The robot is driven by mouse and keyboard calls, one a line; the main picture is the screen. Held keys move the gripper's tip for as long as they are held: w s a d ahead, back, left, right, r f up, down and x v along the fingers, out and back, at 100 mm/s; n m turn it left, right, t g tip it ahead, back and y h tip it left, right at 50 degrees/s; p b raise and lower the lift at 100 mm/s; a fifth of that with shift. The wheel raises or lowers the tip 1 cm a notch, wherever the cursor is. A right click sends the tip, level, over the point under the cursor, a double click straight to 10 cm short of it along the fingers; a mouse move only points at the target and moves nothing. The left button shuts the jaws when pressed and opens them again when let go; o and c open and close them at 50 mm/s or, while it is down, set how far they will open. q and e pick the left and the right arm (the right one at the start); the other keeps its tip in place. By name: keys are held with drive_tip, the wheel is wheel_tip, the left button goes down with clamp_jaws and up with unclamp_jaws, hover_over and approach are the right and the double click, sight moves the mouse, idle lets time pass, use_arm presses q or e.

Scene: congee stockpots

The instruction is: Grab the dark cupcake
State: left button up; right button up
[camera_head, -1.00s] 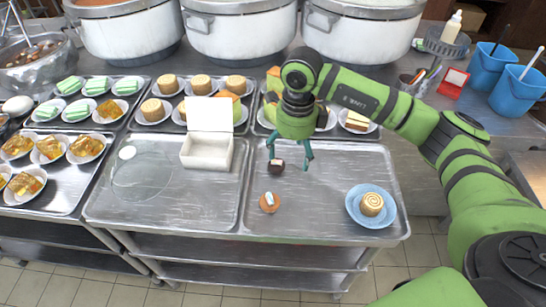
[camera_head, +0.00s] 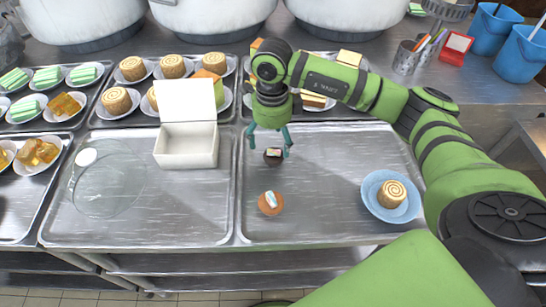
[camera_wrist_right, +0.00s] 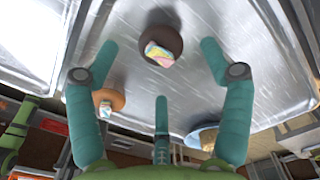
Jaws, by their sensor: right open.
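The dark cupcake (camera_head: 273,157) stands on the right metal tray, dark brown with a pale, colourful topping. My right gripper (camera_head: 269,150) is over it, with its fingers spread to either side. In the right wrist view the dark cupcake (camera_wrist_right: 162,42) lies ahead of and between the open fingers (camera_wrist_right: 160,75), and I see no contact. A lighter brown cupcake (camera_head: 271,203) with a whitish topping stands nearer on the same tray. It also shows in the right wrist view (camera_wrist_right: 107,102). My left gripper is not in view.
A blue plate (camera_head: 369,205) with a swirl roll (camera_head: 392,194) is at the tray's right. An open white box (camera_head: 187,158) and a clear round lid (camera_head: 105,195) are on the left tray. Plated cakes stand behind, before large pots (camera_head: 212,15).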

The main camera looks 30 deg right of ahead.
sight(274, 150)
drive_tip(key=f, duration=0.1)
drive_tip(key=f+p, duration=0.1)
drive_tip(key=f, duration=0.2)
drive_tip(key=shift+s+f+p, duration=0.25)
drive_tip(key=shift+p, duration=0.15)
drive_tip(key=shift+w+f, duration=0.1)
drive_tip(key=shift+f, duration=0.35)
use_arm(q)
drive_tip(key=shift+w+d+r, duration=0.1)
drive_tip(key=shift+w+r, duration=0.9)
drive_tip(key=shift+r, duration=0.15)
use_arm(e)
drive_tip(key=c, duration=1.2)
